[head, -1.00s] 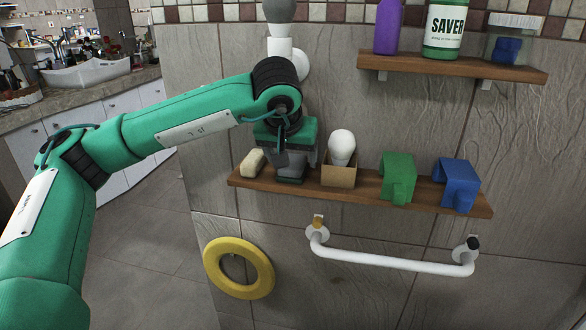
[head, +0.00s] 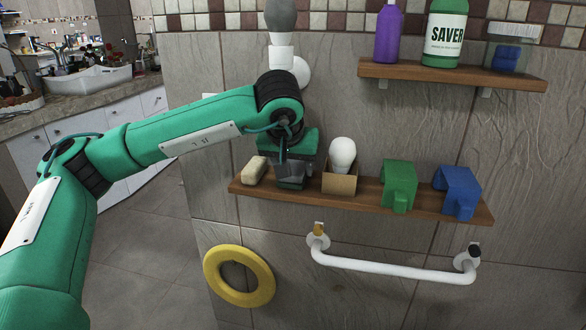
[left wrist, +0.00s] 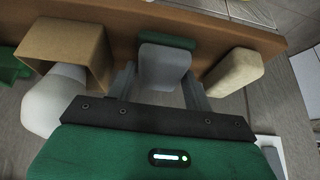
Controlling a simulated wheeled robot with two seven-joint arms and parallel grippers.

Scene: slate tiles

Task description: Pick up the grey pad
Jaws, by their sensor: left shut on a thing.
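The grey pad (left wrist: 162,68) is a rounded grey block with a green strip (left wrist: 166,41) at its far end in the left wrist view. My left gripper (left wrist: 160,85) has one finger on each side of it and is shut on it. In the head view the pad (head: 290,181) shows under my left gripper (head: 289,170), at the wooden shelf between a cream block and a cardboard box. I cannot tell whether it touches the shelf. My right gripper is not in view.
On the lower shelf (head: 420,203), a cream block (head: 254,170) is left of the pad. A cardboard box (head: 340,184) with a white rounded object (head: 342,154) is close right. Green (head: 398,186) and blue (head: 459,191) objects stand further right. A white rail (head: 390,269) is below.

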